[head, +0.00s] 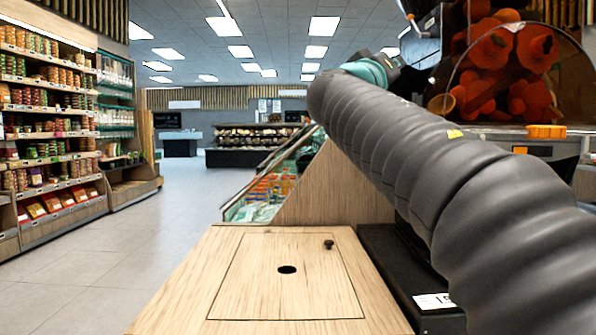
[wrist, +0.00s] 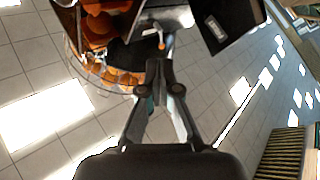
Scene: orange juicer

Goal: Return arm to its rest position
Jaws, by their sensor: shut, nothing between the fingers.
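In the head view my arm, in a grey ribbed sleeve, rises from the lower right to the upper middle and ends near a teal joint. The fingers cannot be made out there. In the wrist view my gripper (wrist: 159,70) is shut and empty, its fingers close together. The juicer (head: 500,60) stands at the upper right of the head view, with oranges behind a clear round cover. It also shows at the top left of the wrist view (wrist: 105,30). A small orange-tipped part (wrist: 161,42) appears just beyond the fingertips; I cannot tell whether they touch it.
A wooden counter top (head: 225,290) with a dark round hole (head: 287,269) and a small black knob (head: 328,244) lies in front. Stocked shelves (head: 50,130) line the left. The tiled aisle (head: 150,240) is clear. A sloped produce display (head: 270,195) stands behind the counter.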

